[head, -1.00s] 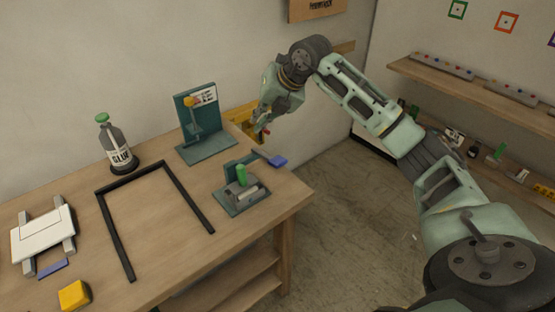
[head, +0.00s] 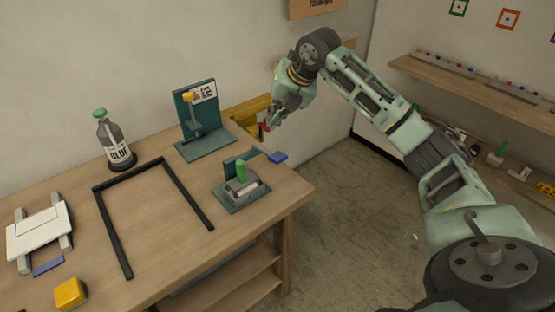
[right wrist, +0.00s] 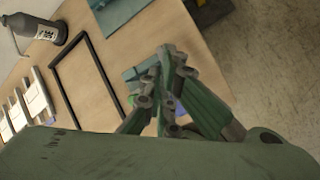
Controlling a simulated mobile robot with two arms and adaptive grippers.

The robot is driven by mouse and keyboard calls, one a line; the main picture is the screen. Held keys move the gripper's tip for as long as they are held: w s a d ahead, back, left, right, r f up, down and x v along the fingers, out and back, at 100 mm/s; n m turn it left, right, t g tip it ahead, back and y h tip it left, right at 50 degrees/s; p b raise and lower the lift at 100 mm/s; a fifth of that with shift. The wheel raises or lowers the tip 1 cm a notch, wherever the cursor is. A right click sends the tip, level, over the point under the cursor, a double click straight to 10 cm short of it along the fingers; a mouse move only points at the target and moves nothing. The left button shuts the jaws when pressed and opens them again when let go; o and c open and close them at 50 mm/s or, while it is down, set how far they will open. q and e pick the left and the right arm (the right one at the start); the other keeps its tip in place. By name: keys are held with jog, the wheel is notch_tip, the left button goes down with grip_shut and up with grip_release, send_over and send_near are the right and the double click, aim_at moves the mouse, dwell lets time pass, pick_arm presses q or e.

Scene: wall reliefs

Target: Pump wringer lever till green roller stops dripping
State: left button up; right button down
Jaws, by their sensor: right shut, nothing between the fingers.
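The wringer (head: 241,190) stands on a teal base near the right end of the workbench. Its green roller (head: 242,170) shows as an upright green piece; I cannot tell whether it drips. The lever's blue handle (head: 277,156) sticks out to the right, past the back edge of the bench. My right gripper (head: 271,123) is shut and empty, in the air above and behind the handle, apart from it. In the right wrist view the shut fingers (right wrist: 166,52) hide most of the wringer, with a bit of its teal base (right wrist: 137,73) showing. My left gripper is out of view.
A teal stand with a yellow knob (head: 205,145), a glue bottle (head: 115,145) and a black frame (head: 118,232) occupy the bench (head: 165,205). A yellow bin (head: 240,113) sits behind its back edge. Open floor lies to the right.

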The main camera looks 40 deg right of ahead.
jog(key=b, duration=0.4)
send_over(281, 152)
jog(key=w, duration=0.2)
notch_tip(281, 152, down, 5)
jog(key=shift+s+f+b, duration=0.3)
jog(key=shift+f+b, duration=0.05)
jog(key=shift+f, duration=0.3)
jog(key=shift+s+f+b, duration=0.1)
jog(key=shift+f+b, duration=0.25)
jog(key=shift+f, duration=0.05)
jog(key=shift+s+f+b, duration=0.2)
jog(key=shift+f+b, duration=0.5)
jog(key=shift+f, duration=0.1)
jog(key=shift+s+f+b, duration=0.25)
jog(key=shift+f+b, duration=0.4)
jog(key=shift+f, duration=0.15)
jog(key=shift+s+f+b, duration=0.2)
jog(key=shift+f+b, duration=0.5)
jog(key=shift+f, duration=0.1)
dwell(2.3)
dwell(0.5)
jog(key=shift+w+r+p, duration=0.25)
jog(key=shift+r+p, duration=0.6)
jog(key=shift+r, duration=0.1)
jog(key=shift+w+r+p, duration=0.25)
jog(key=shift+r+p, duration=0.6)
jog(key=shift+r, duration=0.1)
jog(key=shift+w+r+p, duration=0.25)
jog(key=shift+r+p, duration=0.6)
jog(key=shift+r, duration=0.1)
